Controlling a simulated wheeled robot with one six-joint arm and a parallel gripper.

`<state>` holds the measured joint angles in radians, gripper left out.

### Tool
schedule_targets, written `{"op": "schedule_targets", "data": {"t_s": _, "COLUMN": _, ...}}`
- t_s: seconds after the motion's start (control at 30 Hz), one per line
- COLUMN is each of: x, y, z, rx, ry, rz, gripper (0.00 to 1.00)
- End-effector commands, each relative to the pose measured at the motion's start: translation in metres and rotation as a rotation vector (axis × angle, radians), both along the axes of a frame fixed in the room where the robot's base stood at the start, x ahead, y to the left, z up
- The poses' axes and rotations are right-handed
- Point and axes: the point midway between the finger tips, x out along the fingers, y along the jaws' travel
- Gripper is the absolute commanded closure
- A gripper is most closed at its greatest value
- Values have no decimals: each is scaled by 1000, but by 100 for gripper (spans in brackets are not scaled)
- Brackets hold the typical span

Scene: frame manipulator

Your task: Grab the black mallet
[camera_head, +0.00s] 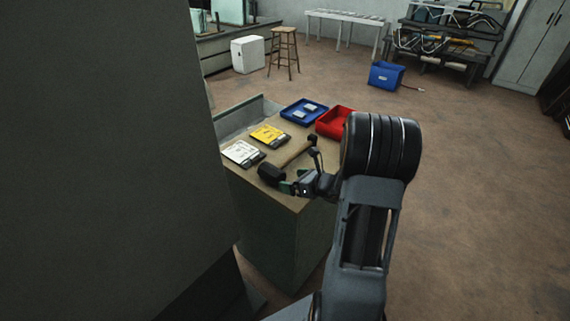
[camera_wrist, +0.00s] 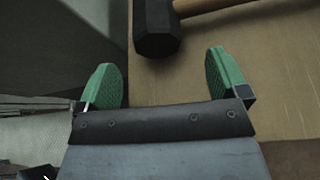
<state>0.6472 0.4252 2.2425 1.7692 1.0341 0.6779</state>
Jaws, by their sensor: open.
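The black mallet lies on the wooden top of a workbench (camera_head: 292,200). Its black head (camera_head: 270,174) is near the front edge, and its wooden handle (camera_head: 297,154) runs back to the right. In the wrist view the mallet head (camera_wrist: 157,28) is at the top middle, with part of the handle (camera_wrist: 200,6) at the top edge. My gripper (camera_wrist: 164,73) is open, with green pads apart and nothing between them. The head lies just beyond the fingertips. In the head view my gripper (camera_head: 290,187) is beside the mallet head, and part of the handle is hidden by my arm.
A yellow-labelled item (camera_head: 268,135) and a white-labelled item (camera_head: 242,153) lie left of the mallet. A blue tray (camera_head: 289,113) and a red bin (camera_head: 328,124) stand at the back of the bench. A large grey surface (camera_head: 100,150) blocks the left side.

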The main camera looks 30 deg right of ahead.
Motion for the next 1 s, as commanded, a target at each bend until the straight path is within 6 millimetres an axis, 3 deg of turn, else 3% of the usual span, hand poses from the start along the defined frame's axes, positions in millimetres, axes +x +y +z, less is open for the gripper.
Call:
{"op": "schedule_targets", "data": {"t_s": 0.4, "x": 38, "y": 24, "z": -14, "rx": 0, "ry": 1, "rz": 2, "gripper": 8}}
{"op": "schedule_targets", "data": {"t_s": 0.73, "x": 42, "y": 26, "z": -15, "rx": 0, "ry": 0, "rz": 1, "gripper": 8}}
{"op": "schedule_targets", "data": {"t_s": 1.0, "x": 42, "y": 26, "z": -15, "rx": 0, "ry": 0, "rz": 1, "gripper": 33}}
